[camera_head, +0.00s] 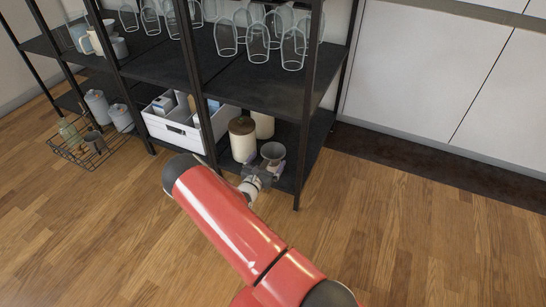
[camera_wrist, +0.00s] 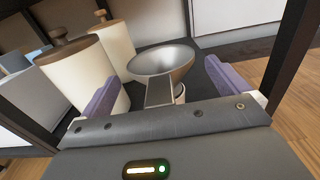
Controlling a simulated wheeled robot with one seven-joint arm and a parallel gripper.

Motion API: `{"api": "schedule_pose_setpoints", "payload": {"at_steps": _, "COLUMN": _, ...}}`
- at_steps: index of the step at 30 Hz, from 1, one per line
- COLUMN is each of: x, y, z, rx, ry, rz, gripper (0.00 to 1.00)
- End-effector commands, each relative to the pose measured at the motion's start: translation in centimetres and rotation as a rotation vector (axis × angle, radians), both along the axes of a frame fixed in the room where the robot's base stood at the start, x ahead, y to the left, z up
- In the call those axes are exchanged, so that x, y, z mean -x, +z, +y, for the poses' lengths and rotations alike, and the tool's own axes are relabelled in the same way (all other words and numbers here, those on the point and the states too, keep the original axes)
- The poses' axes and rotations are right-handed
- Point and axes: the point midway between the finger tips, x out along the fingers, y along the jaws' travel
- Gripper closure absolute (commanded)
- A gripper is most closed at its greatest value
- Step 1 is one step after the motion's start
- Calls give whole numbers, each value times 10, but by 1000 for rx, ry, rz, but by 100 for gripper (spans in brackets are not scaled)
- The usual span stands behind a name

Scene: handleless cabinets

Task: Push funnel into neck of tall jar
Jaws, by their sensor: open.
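The grey metal funnel (camera_head: 272,151) is on the lower shelf near its front right corner. In the wrist view the funnel (camera_wrist: 168,58) has its wide mouth facing up, with its handle tab towards me. A small pale piece (camera_wrist: 181,94) shows below it, perhaps the tall jar's neck; the funnel and my gripper hide most of it. I cannot tell how deep the funnel sits. My gripper (camera_head: 263,170) is open at the funnel, its purple-padded fingers apart on either side. No contact between the pads and the funnel is visible.
Two cream canisters, the nearer (camera_head: 243,140) with a brown lid, stand just left of the funnel. A white bin (camera_head: 172,128) is further left. A black shelf post (camera_head: 304,145) is close on the right. Glasses (camera_head: 258,42) stand on the shelf above.

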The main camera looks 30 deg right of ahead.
Motion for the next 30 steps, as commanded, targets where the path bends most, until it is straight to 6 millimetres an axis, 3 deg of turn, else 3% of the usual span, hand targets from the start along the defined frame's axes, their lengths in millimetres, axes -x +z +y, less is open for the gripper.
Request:
{"api": "schedule_pose_setpoints", "payload": {"at_steps": 3, "x": -7, "y": 0, "z": -9, "rx": -1, "ry": -1, "rz": 1, "gripper": 0}}
{"api": "schedule_pose_setpoints", "payload": {"at_steps": 11, "x": -9, "y": 1, "z": -11, "rx": -1, "ry": 0, "rz": 1, "gripper": 0}}
{"api": "schedule_pose_setpoints", "payload": {"at_steps": 22, "x": -9, "y": 1, "z": -11, "rx": -1, "ry": 0, "rz": 1, "gripper": 48}}
{"api": "schedule_pose_setpoints", "payload": {"at_steps": 30, "x": -9, "y": 5, "z": -11, "rx": -1, "ry": 0, "rz": -1, "gripper": 48}}
